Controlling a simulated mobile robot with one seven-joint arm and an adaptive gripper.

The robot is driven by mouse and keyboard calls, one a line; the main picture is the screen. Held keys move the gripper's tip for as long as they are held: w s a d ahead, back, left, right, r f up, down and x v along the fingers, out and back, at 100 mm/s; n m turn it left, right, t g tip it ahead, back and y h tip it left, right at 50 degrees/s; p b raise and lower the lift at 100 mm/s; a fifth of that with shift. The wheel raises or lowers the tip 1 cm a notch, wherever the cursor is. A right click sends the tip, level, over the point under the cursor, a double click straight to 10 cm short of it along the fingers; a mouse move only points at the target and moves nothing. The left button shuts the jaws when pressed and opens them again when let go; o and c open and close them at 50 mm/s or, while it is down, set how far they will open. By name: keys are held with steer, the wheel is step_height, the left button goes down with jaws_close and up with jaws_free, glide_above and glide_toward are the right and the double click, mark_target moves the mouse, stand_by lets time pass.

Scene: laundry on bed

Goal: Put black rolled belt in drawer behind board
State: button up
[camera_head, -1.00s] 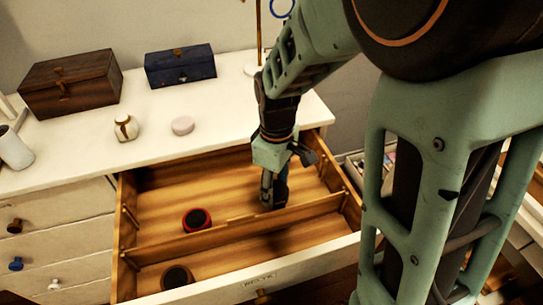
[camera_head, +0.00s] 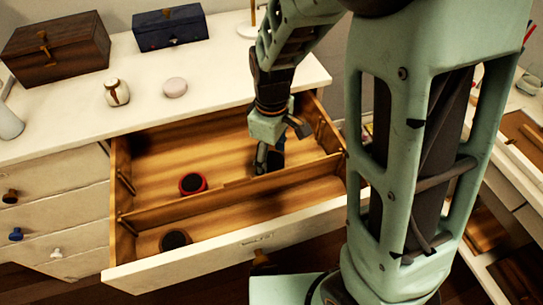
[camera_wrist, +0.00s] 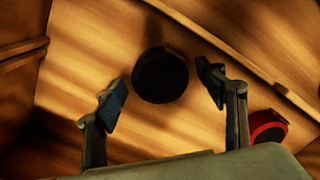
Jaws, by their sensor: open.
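In the wrist view, a black rolled belt (camera_wrist: 160,75) lies on the drawer floor between the spread fingers of my gripper (camera_wrist: 163,88). I see no finger closed on it. A red-rimmed roll (camera_wrist: 267,128) lies to its right, on the same side of the divider board (camera_wrist: 235,55). In the head view, my gripper (camera_head: 268,160) is low inside the open drawer (camera_head: 215,252), in the compartment behind the board (camera_head: 225,190). The red-rimmed roll (camera_head: 193,184) is left of it. The fingers largely hide the black belt there.
A dark brown roll (camera_head: 175,240) lies in the front compartment. On the dresser top (camera_head: 210,75) stand a brown box (camera_head: 55,50), a dark blue box (camera_head: 170,27), a small jar (camera_head: 117,92) and a pink round item (camera_head: 175,88). The drawer walls and board surround my gripper.

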mark_target(272, 161)
steer(key=shift+r, duration=0.1)
step_height(272, 161, up, 12)
steer(key=p, duration=0.3)
stand_by(0.5)
